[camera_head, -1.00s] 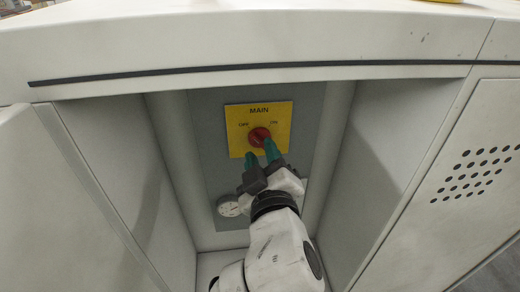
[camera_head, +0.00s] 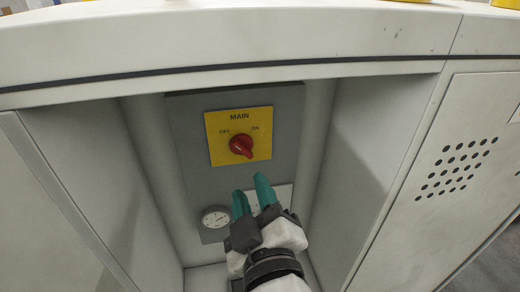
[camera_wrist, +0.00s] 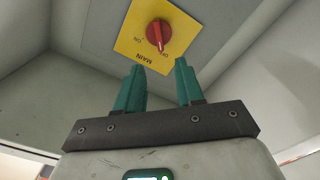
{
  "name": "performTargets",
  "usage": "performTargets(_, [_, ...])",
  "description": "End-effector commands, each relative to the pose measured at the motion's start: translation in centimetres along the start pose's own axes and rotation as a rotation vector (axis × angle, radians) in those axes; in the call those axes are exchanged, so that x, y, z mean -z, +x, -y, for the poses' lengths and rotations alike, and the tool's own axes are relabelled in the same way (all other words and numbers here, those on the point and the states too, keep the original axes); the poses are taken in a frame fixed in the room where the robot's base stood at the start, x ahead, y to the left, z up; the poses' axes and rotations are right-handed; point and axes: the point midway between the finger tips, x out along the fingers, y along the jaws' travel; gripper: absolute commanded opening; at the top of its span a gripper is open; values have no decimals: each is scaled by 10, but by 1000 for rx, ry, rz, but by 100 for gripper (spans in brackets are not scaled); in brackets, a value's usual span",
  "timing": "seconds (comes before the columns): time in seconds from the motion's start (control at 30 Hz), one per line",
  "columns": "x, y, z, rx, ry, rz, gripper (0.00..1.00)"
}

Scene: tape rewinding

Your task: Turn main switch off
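The main switch is a red rotary knob (camera_head: 241,146) on a yellow plate (camera_head: 239,116) marked MAIN, OFF and ON. It also shows in the wrist view (camera_wrist: 158,33). The knob's ridge slants from upper left to lower right in the head view, in line with the OFF mark; in the wrist view its end lies by OFF. My gripper (camera_head: 253,196) is below and a little right of the knob, apart from it. Its two green fingers (camera_wrist: 160,84) are spread with nothing between them.
The switch sits on a grey panel (camera_head: 190,150) at the back of a recess in a pale cabinet. A round gauge (camera_head: 215,219) is at the panel's lower left. Side walls (camera_head: 365,150) bound the recess on both sides. A perforated door (camera_head: 458,170) is at the right.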

Motion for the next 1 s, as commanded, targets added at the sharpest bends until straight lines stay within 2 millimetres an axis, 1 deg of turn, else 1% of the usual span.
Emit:
performTargets(0.07, [-2, 0, 0, 1, 2, 6, 37])
performTargets(0.13, [-14, 0, 0, 7, 12, 35, 37])
performTargets(0.17, [-23, 0, 0, 11, 20, 58, 37])
performTargets(0.27, [-68, -3, -1, 36, 66, 174, 37])
performTargets(0.3, [-92, -7, -2, 47, 91, 238, 37])
performTargets(0.37, [-133, -16, -1, 68, 139, 345, 37])
performTargets(0.4, [-160, -24, 0, 83, 171, 419, 37])
performTargets(0.47, [-199, -40, 2, 101, 223, 530, 37])
performTargets(0.5, [-224, -53, 3, 113, 259, 605, 37])
performTargets(0.57, [-259, -75, 7, 131, 315, 716, 37])
performTargets(0.6, [-281, -92, 10, 142, 355, 789, 37])
performTargets(0.67, [-312, -120, 14, 158, 414, 901, 37])
performTargets(0.7, [-331, -140, 18, 169, 456, 975, 37])
performTargets(0.73, [-344, -156, 21, 178, 488, 1031, 37])
performTargets(0.77, [-356, -172, 24, 187, 520, 1085, 37])
performTargets(0.8, [-370, -194, 29, 197, 562, 1155, 37])
performTargets(0.83, [-379, -210, 32, 203, 593, 1205, 37])
performTargets(0.9, [-394, -244, 40, 219, 660, 1308, 37])
performTargets(1.0, [-407, -284, 48, 239, 735, 1422, 37])
